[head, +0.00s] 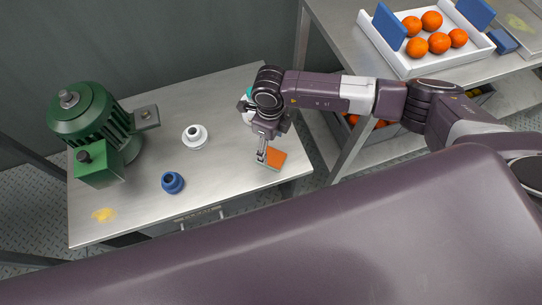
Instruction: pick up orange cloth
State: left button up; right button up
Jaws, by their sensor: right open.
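The orange cloth (277,158) lies flat near the right front corner of the steel table. It is a small square, and its left part is partly hidden by my right gripper. My right gripper (262,160) points down at the cloth's left edge with its fingers open. I cannot tell whether the fingertips touch the cloth or hover just above it. Nothing shows between the fingers. My left gripper is not in view.
On the steel table (235,105) stand a green motor-like machine (95,125), a white ring part (195,136) and a blue ring part (172,182). A white tray (408,66) with several oranges (439,43) sits on the right bench.

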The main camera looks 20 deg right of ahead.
notch_tip(320, 180, down, 7)
jog(key=shift+w+d+f+p, duration=0.1)
jog(key=shift+d+f+p, duration=0.1)
jog(key=shift+p, duration=0.3)
jog(key=shift+c, duration=0.5)
jog(key=c, duration=1.1)
jog(key=shift+r, duration=0.15)
notch_tip(320, 180, up, 20)
jog(key=b, duration=0.2)
notch_tip(320, 180, up, 7)
jog(key=n, duration=1.3)
send_over(271, 156)
jog(key=s+d, duration=0.3)
jog(key=s+d+r+n, duration=0.3)
jog(key=s+r+n, duration=0.2)
jog(key=n, duration=0.8)
jog(key=shift+s+n, duration=0.2)
jog(key=shift+n, duration=0.1)
